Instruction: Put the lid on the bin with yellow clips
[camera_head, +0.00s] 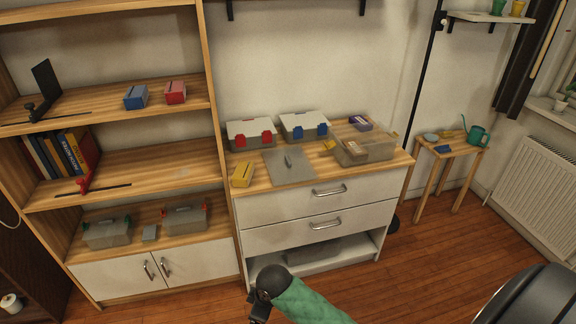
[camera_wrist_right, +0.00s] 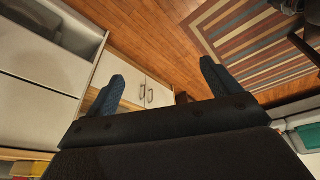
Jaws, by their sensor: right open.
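The bin with yellow clips (camera_head: 372,153) stands at the right end of the dresser top in the head view. It is see-through, its clips show at its sides, and a brownish item shows inside. A flat grey lid (camera_head: 300,175) with a small upright handle lies on the dresser top, left of this bin and apart from it. My right gripper (camera_head: 258,311) is low in front of the dresser, well below the lid. In the right wrist view its two fingers (camera_wrist_right: 162,73) are spread with nothing between them. My left gripper is not in view.
Behind the lid stand a closed bin with red clips (camera_head: 250,134) and one with blue clips (camera_head: 304,125). A yellow box (camera_head: 242,174) lies left of the lid. A purple box (camera_head: 360,124) is behind the yellow-clip bin. A wooden shelf unit (camera_head: 216,120) adjoins the dresser.

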